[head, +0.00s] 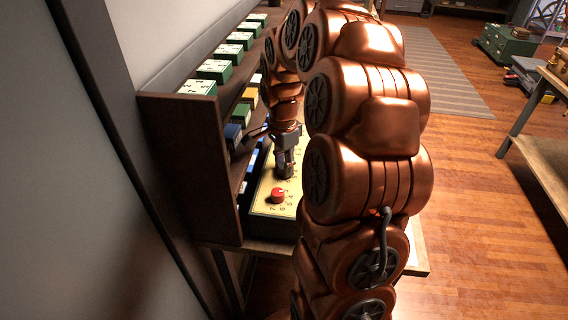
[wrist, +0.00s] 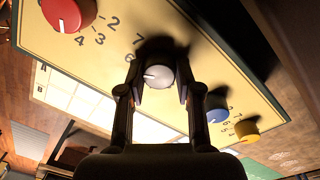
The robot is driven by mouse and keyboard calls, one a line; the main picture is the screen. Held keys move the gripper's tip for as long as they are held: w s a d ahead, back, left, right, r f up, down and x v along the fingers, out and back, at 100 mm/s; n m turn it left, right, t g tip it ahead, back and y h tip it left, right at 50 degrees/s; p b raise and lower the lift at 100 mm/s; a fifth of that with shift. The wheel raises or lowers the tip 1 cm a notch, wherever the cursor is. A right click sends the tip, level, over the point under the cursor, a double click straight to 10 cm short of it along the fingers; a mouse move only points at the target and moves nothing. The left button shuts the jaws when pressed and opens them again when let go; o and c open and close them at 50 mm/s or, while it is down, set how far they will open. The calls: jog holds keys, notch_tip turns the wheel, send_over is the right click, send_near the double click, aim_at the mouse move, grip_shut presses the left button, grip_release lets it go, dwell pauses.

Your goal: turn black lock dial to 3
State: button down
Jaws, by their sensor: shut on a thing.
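A cream dial panel (head: 264,208) with printed numbers stands at the shelf; it also fills the upper wrist view (wrist: 110,62). My gripper (head: 285,174) reaches down onto it from above, behind the red dial. In the wrist view my gripper (wrist: 158,88) has one finger on each side of a round dial (wrist: 160,76) and is shut on it. This dial's face looks pale grey-white, with dark shade behind it. A small mark shows at its left edge. The numbers 7 and 6 show at its upper left; its other numbers are hidden. No plainly black dial can be made out.
A red dial (wrist: 66,14) sits left on the panel; blue (wrist: 217,114) and yellow (wrist: 246,130) dials sit right. The dark shelf (head: 190,165) holds several numbered boxes (head: 214,70) close beside my arm. Open wooden floor (head: 480,200) lies to the right.

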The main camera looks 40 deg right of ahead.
jog(key=shift+f+n+b, duration=0.1)
jog(key=shift+n+b, duration=0.2)
jog(key=shift+b, duration=0.1)
jog(key=shift+f+n+b, duration=0.1)
jog(key=shift+n+b, duration=0.5)
jog(key=shift+b, duration=0.05)
jog(key=shift+w+n+b, duration=0.1)
jog(key=shift+n+b, duration=1.05)
jog(key=shift+n, duration=0.05)
jog(key=n+b, duration=0.2)
jog(key=n, duration=0.1)
jog(key=shift+n, duration=0.3)
jog(key=n+b, duration=0.2)
jog(key=n, duration=0.1)
jog(key=shift+a+n, duration=0.1)
jog(key=shift+n, duration=0.2)
jog(key=n, duration=0.3)
jog(key=n+b, duration=0.1)
jog(key=n, duration=0.2)
jog(key=shift+a+r+n+t+h, duration=0.1)
jog(key=shift+r+n+t+h, duration=0.1)
jog(key=shift+n+t+h, duration=0.1)
jog(key=n, duration=0.5)
jog(key=shift+n, duration=0.3)
jog(key=c, duration=0.8)
grip_release()
